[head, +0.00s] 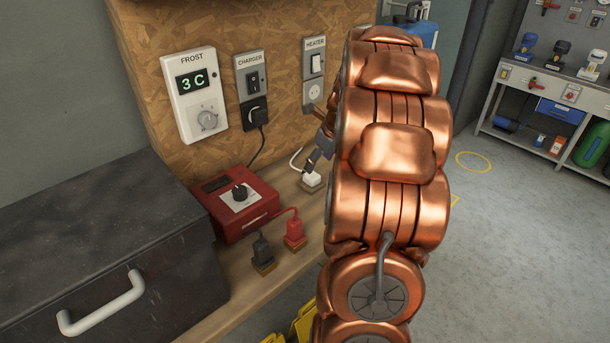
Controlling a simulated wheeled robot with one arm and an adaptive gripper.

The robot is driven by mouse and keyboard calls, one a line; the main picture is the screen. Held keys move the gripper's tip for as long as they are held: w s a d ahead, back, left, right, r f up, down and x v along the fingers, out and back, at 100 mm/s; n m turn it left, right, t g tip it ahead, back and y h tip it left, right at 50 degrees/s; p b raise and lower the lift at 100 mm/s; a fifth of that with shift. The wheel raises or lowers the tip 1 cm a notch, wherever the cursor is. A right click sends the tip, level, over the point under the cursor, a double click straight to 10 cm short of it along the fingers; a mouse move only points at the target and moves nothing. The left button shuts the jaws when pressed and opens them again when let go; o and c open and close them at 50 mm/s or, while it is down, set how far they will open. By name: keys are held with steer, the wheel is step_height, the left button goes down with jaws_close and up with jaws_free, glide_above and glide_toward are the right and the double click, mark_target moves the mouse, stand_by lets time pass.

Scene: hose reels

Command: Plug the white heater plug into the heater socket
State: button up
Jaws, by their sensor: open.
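The white heater plug (312,182) rests on the wooden shelf, with its white cable (294,160) curving up behind it. The heater socket (311,94) is a pale round outlet on the grey HEATER panel, below a white switch. It has nothing in it. My gripper (309,166) is just above the plug, pointing down, open and empty. My copper-coloured arm hides part of the gripper and the area to the right of the panel. I cannot tell whether a fingertip touches the plug.
The CHARGER panel (252,88) holds a black plug (255,112). Left of it is the FROST thermostat (196,95), reading 3 C. A red charger box (236,204), black clamp (262,252) and red clamp (294,230) occupy the shelf. A dark toolbox (100,255) stands front left.

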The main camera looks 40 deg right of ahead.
mark_target(312, 175)
steer(key=shift+w+d+f+m, duration=0.15)
steer(key=shift+d+m, duration=0.35)
steer(key=shift+d, duration=0.25)
steer(key=shift+f, duration=0.1)
steer(key=shift+x, duration=1.2)
steer(key=shift+w+f+p, duration=0.1)
steer(key=shift+p, duration=0.2)
steer(key=x, duration=0.1)
steer(key=p+x, duration=0.1)
steer(key=x, duration=0.1)
steer(key=shift+w+a+f, duration=0.2)
steer(key=shift+w, duration=0.15)
steer(key=shift+w+f+p, duration=0.2)
steer(key=shift+f+p, duration=0.1)
steer(key=shift+f, duration=0.35)
